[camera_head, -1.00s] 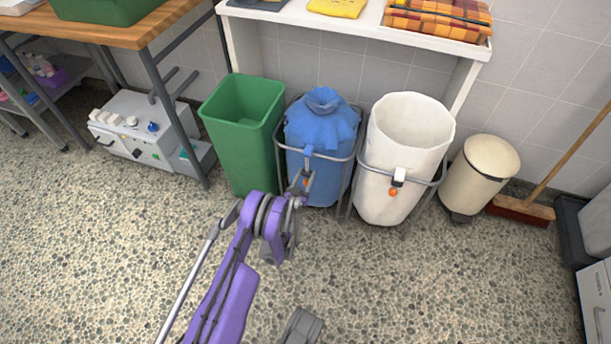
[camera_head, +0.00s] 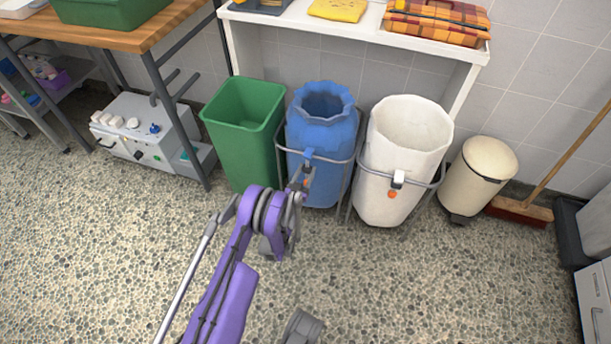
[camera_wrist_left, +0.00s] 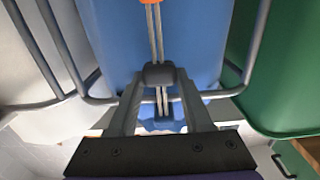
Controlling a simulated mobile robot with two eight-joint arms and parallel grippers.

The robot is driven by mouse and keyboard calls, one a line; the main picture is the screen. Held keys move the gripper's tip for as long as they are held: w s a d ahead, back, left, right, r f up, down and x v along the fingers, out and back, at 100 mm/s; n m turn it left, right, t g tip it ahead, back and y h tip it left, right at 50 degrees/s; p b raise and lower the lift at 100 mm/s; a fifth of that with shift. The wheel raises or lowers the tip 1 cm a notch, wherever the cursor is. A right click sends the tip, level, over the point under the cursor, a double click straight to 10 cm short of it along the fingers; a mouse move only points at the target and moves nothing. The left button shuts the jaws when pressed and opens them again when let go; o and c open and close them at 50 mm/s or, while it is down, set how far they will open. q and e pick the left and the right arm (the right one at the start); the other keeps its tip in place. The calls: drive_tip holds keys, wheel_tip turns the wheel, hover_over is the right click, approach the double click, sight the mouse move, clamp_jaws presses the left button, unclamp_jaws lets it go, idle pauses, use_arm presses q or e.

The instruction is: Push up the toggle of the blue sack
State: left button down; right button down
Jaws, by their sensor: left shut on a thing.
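The blue sack (camera_head: 322,135) hangs in a grey wire stand between the green bin and the white sack, and its mouth is open. My left gripper (camera_head: 306,177) is at the front of the blue sack. In the left wrist view my left gripper (camera_wrist_left: 160,88) is shut on the dark grey toggle (camera_wrist_left: 160,74), through which two pale cords (camera_wrist_left: 154,38) run. An orange cord end (camera_wrist_left: 150,2) shows at the top edge of that view. A blue piece (camera_wrist_left: 162,124) shows between the fingers, at the other end of the cords.
The green bin (camera_head: 240,135) stands close on the left and the white sack (camera_head: 392,205) close on the right. The stand's wire frame (camera_head: 335,160) surrounds the blue sack. A white shelf (camera_head: 375,33) is above and behind. The speckled floor in front is clear.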

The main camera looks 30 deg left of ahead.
sight(306, 165)
use_arm(q)
wheel_tip(306, 165, up, 5)
drive_tip(key=shift+f+p, duration=0.15)
drive_tip(key=shift+p, duration=0.45)
drive_tip(key=shift+c, duration=1.6)
unclamp_jaws()
drive_tip(key=shift+s+f, duration=0.1)
drive_tip(key=shift+s, duration=0.05)
